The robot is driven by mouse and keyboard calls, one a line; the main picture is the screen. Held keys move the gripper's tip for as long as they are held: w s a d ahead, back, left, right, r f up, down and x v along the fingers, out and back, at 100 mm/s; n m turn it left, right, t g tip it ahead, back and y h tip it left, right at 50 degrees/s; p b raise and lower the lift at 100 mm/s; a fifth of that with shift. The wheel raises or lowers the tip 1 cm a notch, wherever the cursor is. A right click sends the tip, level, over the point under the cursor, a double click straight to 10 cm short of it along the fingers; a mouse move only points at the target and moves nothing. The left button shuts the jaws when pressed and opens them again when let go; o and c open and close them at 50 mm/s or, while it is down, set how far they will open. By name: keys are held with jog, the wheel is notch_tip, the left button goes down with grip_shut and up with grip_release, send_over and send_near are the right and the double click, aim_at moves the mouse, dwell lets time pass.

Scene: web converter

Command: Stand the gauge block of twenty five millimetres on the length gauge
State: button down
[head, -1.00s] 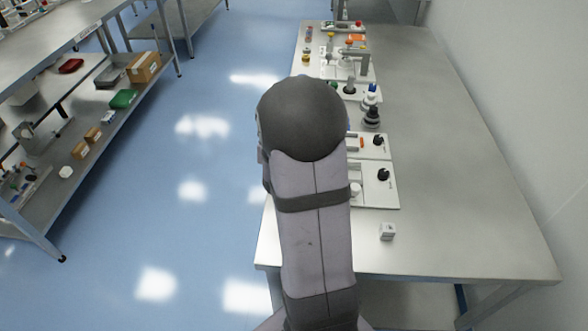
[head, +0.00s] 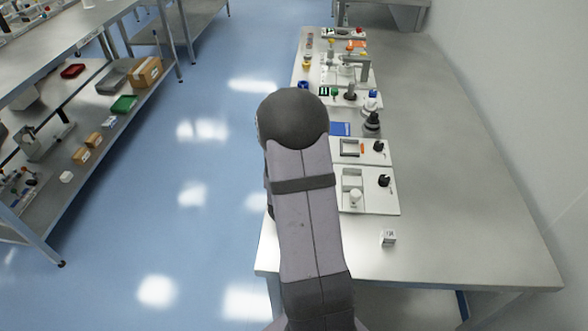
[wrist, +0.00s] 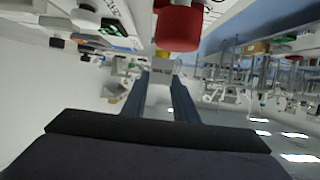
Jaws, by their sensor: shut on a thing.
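My gripper shows in the wrist view (wrist: 158,85), its two dark fingers closed on a small pale grey block (wrist: 158,72). It looks like a gauge block, but its size marking cannot be read. The fingers point away from the camera, with the block between their tips. In the head view my own arm hides the gripper and the block. A grey stand with an overhanging arm (head: 364,68) stands on a white board at the far part of the bench; I cannot tell for sure whether it is the length gauge.
A red part (wrist: 180,28) looms close above the fingers in the wrist view, with a yellow part (wrist: 162,54) below it. White boards with trays and black knobs (head: 384,181) line the bench's left side. A small white cube (head: 388,237) lies nearer. The bench's right side (head: 460,170) is clear.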

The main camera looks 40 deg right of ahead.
jog(key=shift+f, duration=2.05)
jog(key=shift+f, duration=0.2)
jog(key=c, duration=1.4)
grip_release()
jog(key=shift+r, duration=0.15)
